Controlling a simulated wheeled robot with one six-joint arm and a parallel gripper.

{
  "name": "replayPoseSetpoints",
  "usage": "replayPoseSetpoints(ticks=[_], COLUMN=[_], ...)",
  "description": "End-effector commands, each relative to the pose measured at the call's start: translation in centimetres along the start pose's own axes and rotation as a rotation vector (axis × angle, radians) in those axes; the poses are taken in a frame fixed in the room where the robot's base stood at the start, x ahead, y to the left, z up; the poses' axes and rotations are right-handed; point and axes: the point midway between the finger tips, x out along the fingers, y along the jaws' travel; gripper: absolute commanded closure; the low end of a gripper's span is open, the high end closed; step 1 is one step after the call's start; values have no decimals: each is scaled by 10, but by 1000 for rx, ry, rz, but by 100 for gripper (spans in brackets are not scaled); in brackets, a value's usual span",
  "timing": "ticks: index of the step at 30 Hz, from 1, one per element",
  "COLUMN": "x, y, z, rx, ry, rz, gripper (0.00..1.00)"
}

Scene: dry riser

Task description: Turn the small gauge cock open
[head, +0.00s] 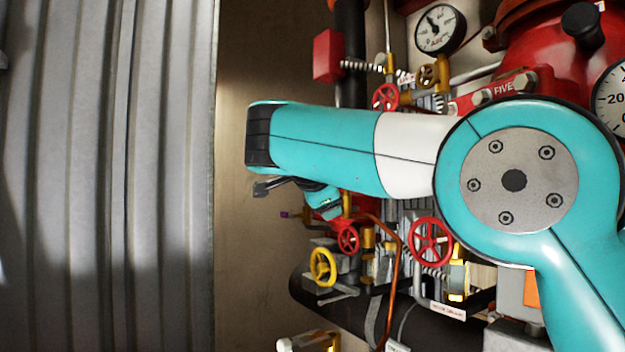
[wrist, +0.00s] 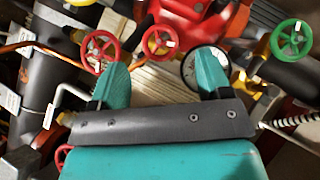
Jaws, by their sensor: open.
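A white-faced pressure gauge (head: 440,29) is at the top of the head view. A small brass fitting (head: 428,76) sits just below it; I cannot tell for sure that this is the gauge cock, or how it is turned. My gripper (wrist: 162,78) is open and empty in the wrist view, its two teal fingers spread apart. A gauge (wrist: 190,72) shows beyond the right finger, partly hidden by it. In the head view my gripper (head: 326,203) is below my forearm, near the lower valves; its fingertips are not clear there. My arm hides the middle of the pipework.
Red handwheels (head: 430,241) and a yellow handwheel (head: 323,267) crowd the lower pipework. In the wrist view, red wheels (wrist: 160,40) lie beyond the fingers and a green wheel (wrist: 291,40) is at right. A corrugated wall (head: 110,170) stands left, with bare panel beside it.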

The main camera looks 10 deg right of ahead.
Motion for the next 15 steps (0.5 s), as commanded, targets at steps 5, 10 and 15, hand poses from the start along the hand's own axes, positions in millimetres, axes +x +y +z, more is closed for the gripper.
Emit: replayPoseSetpoints(ticks=[5,10,15], x=[-49,-90,-116], y=[0,-1,-4], z=[2,1,-2], rx=[2,1,-5], ry=[-6,-5,-3], rz=[-4,-2,3], gripper=[29,29,29])
